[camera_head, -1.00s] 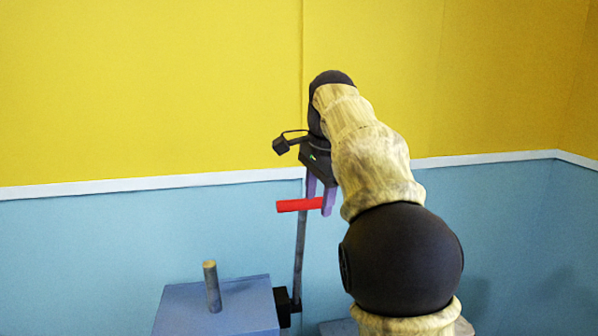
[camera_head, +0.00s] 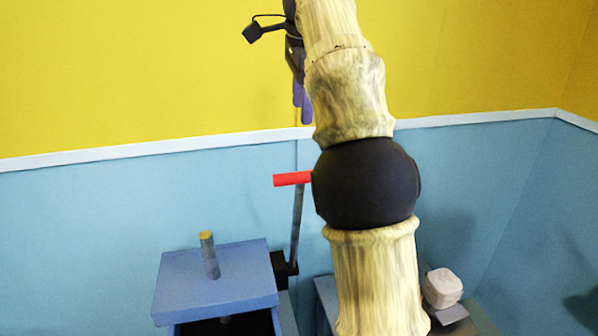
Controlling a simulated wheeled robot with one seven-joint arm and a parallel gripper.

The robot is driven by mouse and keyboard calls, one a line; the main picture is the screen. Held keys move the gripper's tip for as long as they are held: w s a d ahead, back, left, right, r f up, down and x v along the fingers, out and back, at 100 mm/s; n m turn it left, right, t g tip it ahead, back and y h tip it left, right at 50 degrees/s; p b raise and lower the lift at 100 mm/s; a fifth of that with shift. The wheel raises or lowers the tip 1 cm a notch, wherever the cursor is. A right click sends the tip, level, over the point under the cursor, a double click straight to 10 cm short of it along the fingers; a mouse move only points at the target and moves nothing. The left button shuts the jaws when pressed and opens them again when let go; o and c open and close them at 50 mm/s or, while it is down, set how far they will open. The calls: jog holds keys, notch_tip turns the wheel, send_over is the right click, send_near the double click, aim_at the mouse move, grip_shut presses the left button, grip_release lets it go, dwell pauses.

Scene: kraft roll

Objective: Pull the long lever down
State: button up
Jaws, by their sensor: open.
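The long lever is a thin grey rod (camera_head: 297,226) with a red crossbar handle (camera_head: 291,179) at its top. It stands nearly upright from a black pivot block (camera_head: 284,267) at the right side of the blue box. The handle's right end meets my arm's outline in the picture, so that end is hidden. My gripper (camera_head: 302,118) has purple fingers and is open, above the red handle and apart from it. The fingers overlap each other in this view, and nothing shows between them. My arm covers part of the gripper's right side.
The blue box has a lid (camera_head: 180,280) with an upright wooden peg (camera_head: 209,255); a dark opening shows below the lid. A whitish block (camera_head: 442,287) lies at the lower right. The yellow and blue wall (camera_head: 120,215) stands behind the lever.

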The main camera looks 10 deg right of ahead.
aim_at(298, 173)
jog(key=w+f+b, duration=0.1)
jog(key=f, duration=0.4)
jog(key=w+f+b, duration=0.1)
jog(key=f, duration=0.4)
jog(key=w+f+b, duration=0.1)
jog(key=f, duration=0.5)
grip_shut()
